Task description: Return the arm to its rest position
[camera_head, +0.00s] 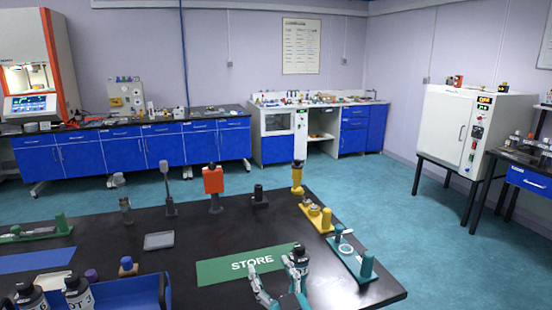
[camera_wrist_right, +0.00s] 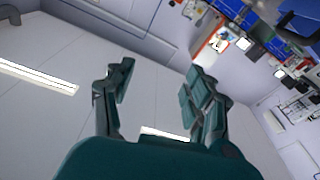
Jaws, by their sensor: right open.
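My right gripper (camera_head: 275,263) shows at the bottom centre of the head view, in front of the green STORE mat (camera_head: 222,269). In the right wrist view, the same gripper (camera_wrist_right: 160,75) has its two teal fingers spread apart with nothing between them. Behind the fingers are the pale wall, ceiling lights and part of the lab, so the gripper points up and away from the table. My left gripper does not show in the head view.
The black table (camera_head: 345,290) carries a blue tray (camera_head: 125,295) with bottles at front left, a grey block (camera_head: 159,240), an orange-headed stand (camera_head: 213,182), a yellow fixture (camera_head: 317,217) and a teal fixture (camera_head: 352,258) at the right. Blue floor lies beyond.

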